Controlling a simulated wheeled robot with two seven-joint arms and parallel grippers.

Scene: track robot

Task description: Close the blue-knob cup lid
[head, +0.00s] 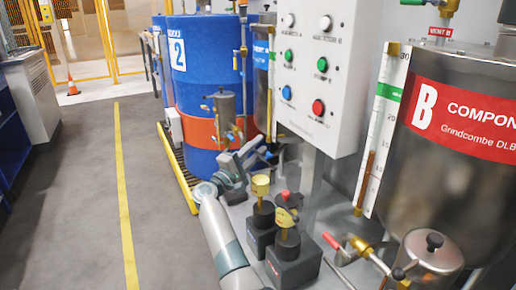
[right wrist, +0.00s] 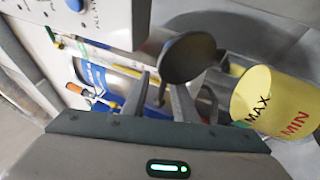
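My right gripper (head: 252,153) reaches in from the bottom of the head view, beside small blue handle parts (head: 266,154). Its two fingers (right wrist: 160,98) stand apart in the right wrist view. A dark round disc (right wrist: 190,57) on a thin stem shows just beyond them; the stem appears in the gap, and I cannot tell whether it is touched. I cannot tell if this disc is the blue-knob cup lid. A small metal cup (head: 225,110) with brass fittings stands before the blue drum, behind the gripper. My left gripper is not in view.
A control panel (head: 318,70), blue drum (head: 200,75) and steel tank B (head: 450,190) crowd around. The left floor (head: 75,190) is clear.

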